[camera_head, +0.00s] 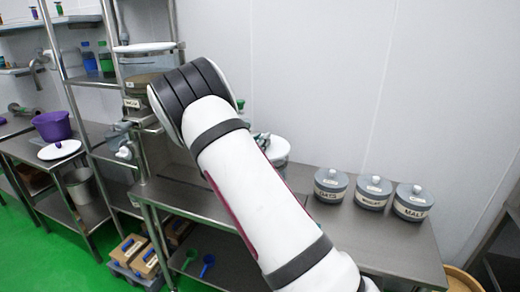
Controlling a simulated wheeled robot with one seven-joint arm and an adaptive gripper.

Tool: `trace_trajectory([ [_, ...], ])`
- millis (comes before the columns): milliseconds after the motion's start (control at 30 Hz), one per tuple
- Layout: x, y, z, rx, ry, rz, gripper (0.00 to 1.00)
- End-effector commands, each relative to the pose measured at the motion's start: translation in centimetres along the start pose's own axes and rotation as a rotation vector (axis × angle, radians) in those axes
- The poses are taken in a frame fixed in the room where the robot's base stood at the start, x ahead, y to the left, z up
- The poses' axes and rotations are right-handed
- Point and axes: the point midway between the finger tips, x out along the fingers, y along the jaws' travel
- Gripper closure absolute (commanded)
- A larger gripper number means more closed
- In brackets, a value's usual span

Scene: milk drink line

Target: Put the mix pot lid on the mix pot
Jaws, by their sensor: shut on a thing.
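My gripper (263,137) shows only in part, past the far side of my white arm, above the back of the middle steel table. It is shut on what looks like the white mix pot lid (279,147). The arm hides the fingertips and the left part of the lid. Just below the lid a grey-white rounded body, perhaps the mix pot (281,160), shows at the arm's edge. Whether the lid touches it or hangs above it I cannot tell.
Grey lidded canisters labelled oats (331,185), a middle one (372,192) and malt (411,202) stand right on the steel table (330,225). A white disc (60,150) and purple bowl (52,126) are at left. A steel rack (65,75) stands behind.

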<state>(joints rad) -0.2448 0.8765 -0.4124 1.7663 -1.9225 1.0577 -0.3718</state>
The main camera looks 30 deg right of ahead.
Motion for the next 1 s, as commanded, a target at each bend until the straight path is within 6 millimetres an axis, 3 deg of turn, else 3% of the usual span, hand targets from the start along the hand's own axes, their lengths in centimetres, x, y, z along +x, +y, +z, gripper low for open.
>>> trace_trajectory([
  [300,0.3,0.2,-3.4,0.0,-0.002,-0.001,1.0],
  [667,0.3,0.3,-3.8,0.0,-0.001,0.0,1.0],
  [700,0.3,0.3,-3.7,0.0,-0.001,0.0,0.68],
  [733,0.3,0.3,-3.7,0.0,-0.001,0.0,0.61],
  [767,0.3,0.3,-3.7,0.0,-0.001,0.0,0.57],
  [1000,0.3,0.3,-3.7,0.0,-0.001,0.0,0.57],
])
